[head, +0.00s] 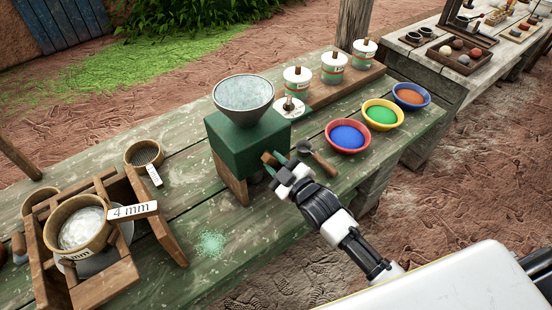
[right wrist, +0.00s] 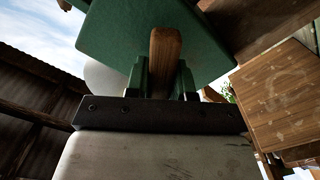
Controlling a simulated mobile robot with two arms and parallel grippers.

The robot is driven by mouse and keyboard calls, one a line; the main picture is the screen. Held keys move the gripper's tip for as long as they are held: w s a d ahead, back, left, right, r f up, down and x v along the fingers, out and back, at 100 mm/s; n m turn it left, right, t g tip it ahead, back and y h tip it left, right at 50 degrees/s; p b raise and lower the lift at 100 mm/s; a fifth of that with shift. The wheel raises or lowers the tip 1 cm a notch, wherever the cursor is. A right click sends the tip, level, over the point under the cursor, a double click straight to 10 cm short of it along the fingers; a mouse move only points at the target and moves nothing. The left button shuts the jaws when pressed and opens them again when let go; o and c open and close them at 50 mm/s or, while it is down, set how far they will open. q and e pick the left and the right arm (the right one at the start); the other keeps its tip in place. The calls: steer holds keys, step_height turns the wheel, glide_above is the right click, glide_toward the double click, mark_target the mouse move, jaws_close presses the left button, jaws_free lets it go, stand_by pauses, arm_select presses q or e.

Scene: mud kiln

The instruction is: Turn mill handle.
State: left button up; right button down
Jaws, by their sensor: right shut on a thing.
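The mill is a green box (head: 236,150) on wooden legs with a grey speckled hopper (head: 244,94) on top. It stands near the middle of the plank table in the head view. My right gripper (head: 273,163) is at the mill's right side, its green fingers shut on the wooden mill handle (right wrist: 165,58). In the right wrist view the handle stands between the two fingers (right wrist: 162,80), with the green mill body (right wrist: 110,35) behind it. In the head view the handle is mostly hidden by the fingers. My left gripper is not in view.
Bowls of blue (head: 348,137), green (head: 382,115) and orange (head: 411,96) powder stand right of the mill. A dark scoop (head: 318,158) lies close to my right gripper. Lidded jars (head: 334,68) stand behind. A sieve (head: 83,229) in a wooden frame (head: 112,281) stands at left.

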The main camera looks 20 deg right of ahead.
steer(key=m+p, duration=0.1)
steer(key=m, duration=0.5)
steer(key=shift+a+m+p, duration=0.1)
steer(key=shift+m+p, duration=0.2)
steer(key=m, duration=0.3)
steer(key=shift+s+f+m+p, duration=0.1)
steer(key=shift+m+p, duration=0.25)
steer(key=shift+m, duration=1.25)
steer(key=c, duration=1)
jaws_free()
steer(key=shift+a, duration=0.1)
steer(key=shift+o, duration=0.2)
